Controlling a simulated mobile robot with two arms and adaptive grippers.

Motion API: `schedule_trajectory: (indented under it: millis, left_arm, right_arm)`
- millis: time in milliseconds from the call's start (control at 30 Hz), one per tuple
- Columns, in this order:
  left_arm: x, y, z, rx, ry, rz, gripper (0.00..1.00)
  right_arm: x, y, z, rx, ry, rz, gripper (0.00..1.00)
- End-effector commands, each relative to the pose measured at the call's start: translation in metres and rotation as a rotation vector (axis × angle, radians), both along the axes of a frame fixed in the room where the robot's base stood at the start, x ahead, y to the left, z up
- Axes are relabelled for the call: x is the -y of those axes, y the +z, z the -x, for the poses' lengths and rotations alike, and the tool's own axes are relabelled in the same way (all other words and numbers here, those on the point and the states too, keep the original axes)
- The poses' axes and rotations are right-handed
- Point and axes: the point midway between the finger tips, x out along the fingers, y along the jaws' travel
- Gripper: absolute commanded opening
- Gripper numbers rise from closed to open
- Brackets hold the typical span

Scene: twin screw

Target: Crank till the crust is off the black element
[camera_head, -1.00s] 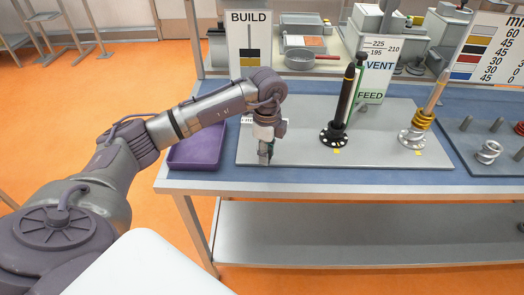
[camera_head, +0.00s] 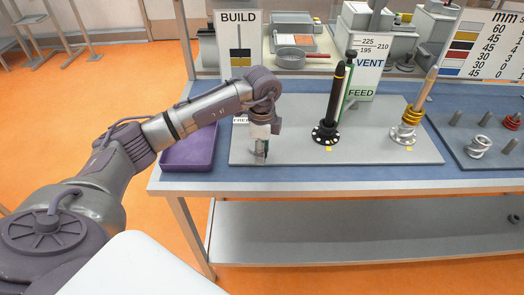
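A tall black shaft (camera_head: 336,98) stands upright on a round black flange (camera_head: 325,135) at the middle of the grey plate (camera_head: 290,147). I cannot make out a crust or a crank on it. A second upright shaft (camera_head: 425,90) has a pale upper part, gold rings (camera_head: 412,115) and a silver flanged base (camera_head: 403,136). My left gripper (camera_head: 260,157) points down over the left part of the plate, well left of the black shaft. Its fingers are small and dark, so I cannot tell whether they hold anything. My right gripper does not show.
A purple tray (camera_head: 188,154) lies left of the plate. A darker peg tray (camera_head: 480,165) with a silver coil (camera_head: 478,147) is at the right. BUILD (camera_head: 238,40) and VENT/FEED (camera_head: 366,70) signs stand behind. The plate between my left gripper and the black shaft is clear.

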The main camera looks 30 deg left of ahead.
Motion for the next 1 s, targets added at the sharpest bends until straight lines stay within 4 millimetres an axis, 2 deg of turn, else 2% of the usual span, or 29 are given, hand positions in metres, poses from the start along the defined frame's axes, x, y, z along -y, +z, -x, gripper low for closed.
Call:
schedule_trajectory:
  millis: [300,433,567,800,1000]
  left_arm:
    - [0.0,-0.001,0.001,-0.004,-0.001,0.0,0.54]
    - [0.0,0.008,0.0,-0.001,-0.001,0.0,0.54]
    - [0.0,0.031,0.0,0.001,-0.001,0.0,0.54]
    - [0.0,0.083,0.0,0.002,-0.001,0.0,0.54]
    - [0.0,0.111,0.0,-0.001,-0.001,0.0,0.54]
  right_arm:
    - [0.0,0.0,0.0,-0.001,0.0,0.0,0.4]
    - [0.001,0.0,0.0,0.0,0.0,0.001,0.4]
    - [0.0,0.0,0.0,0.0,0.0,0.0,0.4]
    - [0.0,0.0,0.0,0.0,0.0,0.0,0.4]
    - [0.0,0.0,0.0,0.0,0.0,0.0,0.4]
